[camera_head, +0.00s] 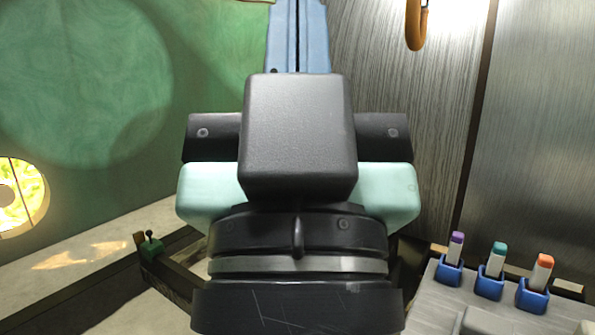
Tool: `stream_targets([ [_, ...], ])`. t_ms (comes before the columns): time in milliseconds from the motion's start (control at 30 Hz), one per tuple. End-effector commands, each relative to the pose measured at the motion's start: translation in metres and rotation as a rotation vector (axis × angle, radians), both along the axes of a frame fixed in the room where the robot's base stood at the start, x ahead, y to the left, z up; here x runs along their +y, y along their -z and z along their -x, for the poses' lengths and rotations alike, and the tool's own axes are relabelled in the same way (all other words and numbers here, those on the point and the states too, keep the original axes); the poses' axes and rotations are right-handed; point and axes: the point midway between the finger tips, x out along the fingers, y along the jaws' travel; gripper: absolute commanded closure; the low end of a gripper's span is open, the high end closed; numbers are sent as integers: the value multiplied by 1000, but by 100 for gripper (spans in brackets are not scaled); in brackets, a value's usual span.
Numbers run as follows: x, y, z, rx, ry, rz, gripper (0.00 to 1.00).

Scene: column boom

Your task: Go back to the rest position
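The wrist and hand of my arm fill the middle of the view, close to the camera. My gripper (298,185) shows as a dark hand body with pale mint parts on both sides and a black block in front. Its fingertips are hidden, so I cannot tell whether it is open or shut, or whether it holds anything.
A green wall (90,90) is at left.

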Motion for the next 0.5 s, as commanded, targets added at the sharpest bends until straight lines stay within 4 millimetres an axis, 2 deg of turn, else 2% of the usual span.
stream_targets([
  [33,0,-32,0,1,0,0,100],
  [500,0,-173,-1,3,-1,0,100],
])
